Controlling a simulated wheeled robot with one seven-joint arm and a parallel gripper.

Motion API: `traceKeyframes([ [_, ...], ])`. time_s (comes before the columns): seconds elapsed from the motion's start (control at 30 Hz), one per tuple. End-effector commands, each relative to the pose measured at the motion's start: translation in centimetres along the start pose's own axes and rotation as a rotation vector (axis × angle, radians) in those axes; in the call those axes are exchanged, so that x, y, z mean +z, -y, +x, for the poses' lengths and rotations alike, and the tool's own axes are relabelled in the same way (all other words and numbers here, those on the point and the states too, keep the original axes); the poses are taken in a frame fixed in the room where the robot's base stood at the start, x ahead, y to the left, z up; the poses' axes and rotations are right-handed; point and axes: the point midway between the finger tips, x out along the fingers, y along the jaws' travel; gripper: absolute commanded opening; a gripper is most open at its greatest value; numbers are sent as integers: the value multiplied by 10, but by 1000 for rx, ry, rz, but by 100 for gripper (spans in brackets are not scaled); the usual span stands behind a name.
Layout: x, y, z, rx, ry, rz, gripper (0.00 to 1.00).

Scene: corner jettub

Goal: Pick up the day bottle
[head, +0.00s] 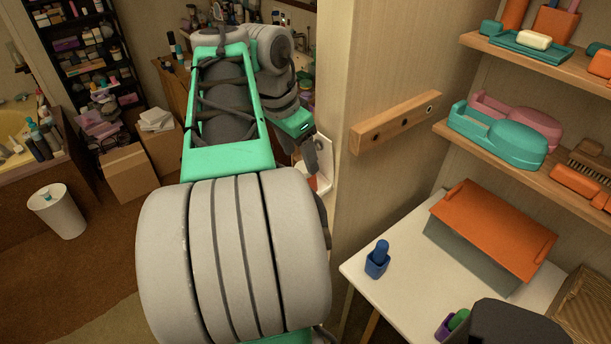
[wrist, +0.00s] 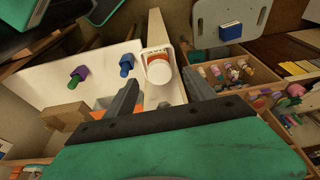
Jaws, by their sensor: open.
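A white bottle with a round white top and an orange-red marked label (wrist: 159,70) shows in the wrist view, just beyond the gap between my fingertips. It looks like the day bottle, but its lettering is too small to read. My gripper (wrist: 160,92) is open, with one dark finger on either side and nothing held between them. The bottle appears apart from both fingers. In the head view my gripper (head: 310,158) is beside the wooden partition, partly hidden by my arm. The bottle is not clearly seen there.
A wooden rail (head: 397,122) juts from the partition (head: 365,60). Shelves stand at the right. Drawers with several small items (wrist: 230,75) lie right of the bottle.

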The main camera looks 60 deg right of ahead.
Motion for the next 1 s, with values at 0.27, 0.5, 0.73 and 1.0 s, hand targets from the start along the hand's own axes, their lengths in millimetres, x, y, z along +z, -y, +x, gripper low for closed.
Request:
traceKeyframes([
  [0.27,-2,-4,38,9,2,34,64],
  [0.5,2,-2,75,7,1,31,64],
  [0.73,2,-1,77,5,1,28,64],
  [1.0,2,-1,77,5,1,28,42],
])
